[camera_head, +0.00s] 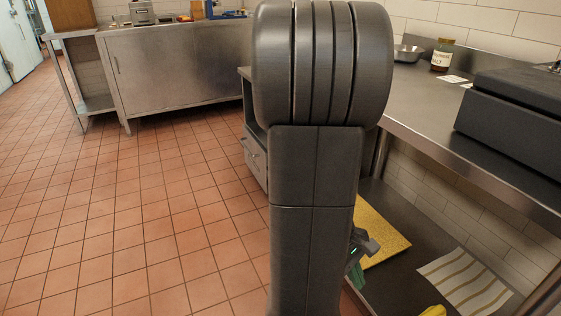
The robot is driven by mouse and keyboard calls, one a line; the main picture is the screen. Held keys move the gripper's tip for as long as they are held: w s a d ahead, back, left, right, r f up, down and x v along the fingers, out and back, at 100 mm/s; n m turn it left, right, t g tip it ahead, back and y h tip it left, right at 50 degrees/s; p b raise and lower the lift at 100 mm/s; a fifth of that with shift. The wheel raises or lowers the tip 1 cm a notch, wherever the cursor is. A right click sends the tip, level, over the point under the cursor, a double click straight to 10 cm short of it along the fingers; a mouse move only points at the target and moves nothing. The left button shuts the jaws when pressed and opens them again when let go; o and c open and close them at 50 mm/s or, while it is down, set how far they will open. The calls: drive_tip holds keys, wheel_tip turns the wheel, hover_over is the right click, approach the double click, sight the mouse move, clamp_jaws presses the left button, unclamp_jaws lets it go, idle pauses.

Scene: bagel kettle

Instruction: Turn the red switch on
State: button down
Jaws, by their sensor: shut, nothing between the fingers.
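No red switch can be made out in this view. My arm fills the middle of the picture and hides what is behind it. My gripper (356,278) shows only in part at the right edge of my arm, low over the lower shelf, with a small green light on its dark body. It looks shut and empty, and no switch is seen touching it.
The steel counter (440,122) on the right carries a dark appliance (515,115), a labelled jar (443,54) and a metal bowl (408,53). A yellow board (385,228) and striped cloth (465,281) lie on the lower shelf. The tiled floor (150,215) at left is clear.

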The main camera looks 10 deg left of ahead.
drive_tip(key=w+a+f+n+t+h+p, duration=0.25)
drive_tip(key=w+f+n+h, duration=0.25)
drive_tip(key=w+f+n, duration=1.15)
drive_tip(key=a+f+n+t, duration=0.1)
drive_tip(key=a+f+n, duration=0.2)
drive_tip(key=f+n, duration=0.4)
drive_tip(key=a+f+n+t+p, duration=0.1)
drive_tip(key=f+n, duration=0.6)
drive_tip(key=f, duration=0.7)
drive_tip(key=shift+a+f+t, duration=0.3)
drive_tip(key=shift+a+t, duration=0.35)
drive_tip(key=shift+a, duration=0.55)
